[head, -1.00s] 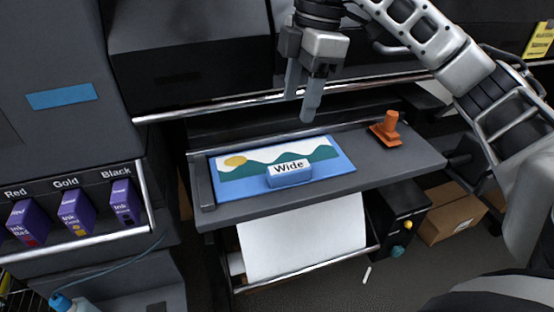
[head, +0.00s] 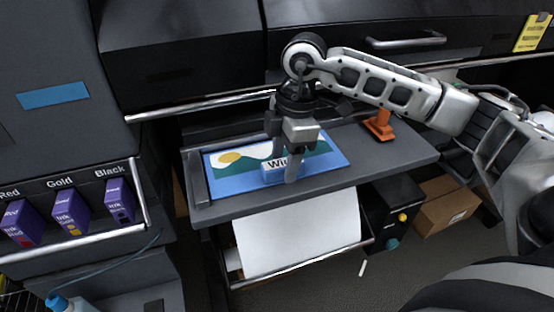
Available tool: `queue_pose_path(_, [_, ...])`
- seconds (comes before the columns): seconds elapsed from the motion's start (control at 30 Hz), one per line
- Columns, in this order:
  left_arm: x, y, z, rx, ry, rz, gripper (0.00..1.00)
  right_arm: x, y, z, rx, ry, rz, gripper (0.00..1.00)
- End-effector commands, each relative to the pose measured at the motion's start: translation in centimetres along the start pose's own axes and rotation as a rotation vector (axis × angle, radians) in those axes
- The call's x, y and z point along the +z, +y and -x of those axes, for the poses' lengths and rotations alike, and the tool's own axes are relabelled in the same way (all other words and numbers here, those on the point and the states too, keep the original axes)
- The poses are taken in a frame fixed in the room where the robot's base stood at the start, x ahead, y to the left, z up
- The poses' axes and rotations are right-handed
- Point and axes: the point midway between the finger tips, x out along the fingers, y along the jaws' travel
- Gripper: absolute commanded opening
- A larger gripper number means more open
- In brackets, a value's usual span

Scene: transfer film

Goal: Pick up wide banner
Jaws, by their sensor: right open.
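The wide banner (head: 235,180) lies flat on a grey shelf (head: 375,168). It shows a yellow sun, green hills and a blue lower band. A raised blue block with a white label reading "Wide" (head: 269,165) sits at its front middle. My right gripper (head: 284,172) points down at this block, open, with its fingers in front of or around the block; I cannot tell whether they touch it. The gripper hides part of the label and the banner's middle. My left gripper is not in view.
A metal rail (head: 200,104) runs behind the shelf. White paper (head: 300,240) hangs below. Purple ink boxes (head: 70,212) stand at left, and a cardboard box (head: 445,205) lies on the floor at right.

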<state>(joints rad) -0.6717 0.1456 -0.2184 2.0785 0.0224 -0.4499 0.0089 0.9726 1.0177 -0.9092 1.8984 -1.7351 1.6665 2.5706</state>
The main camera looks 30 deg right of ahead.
Motion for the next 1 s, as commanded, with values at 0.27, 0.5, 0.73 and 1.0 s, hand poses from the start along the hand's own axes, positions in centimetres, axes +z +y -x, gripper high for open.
queue_pose_path(0.27, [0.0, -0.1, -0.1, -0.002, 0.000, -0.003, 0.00, -0.1, 0.1, -1.5, 0.001, 0.002, 0.000, 0.55])
queue_pose_path(0.5, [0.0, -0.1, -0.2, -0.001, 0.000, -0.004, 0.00, -0.1, 0.0, -1.5, 0.001, 0.002, 0.000, 0.55])
queue_pose_path(0.73, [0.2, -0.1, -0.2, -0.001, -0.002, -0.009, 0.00, 0.0, 0.0, -1.7, 0.001, 0.002, 0.000, 0.49])
queue_pose_path(1.0, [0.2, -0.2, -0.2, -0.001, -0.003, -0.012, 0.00, 0.0, 0.0, -1.6, 0.001, 0.002, 0.000, 0.03])
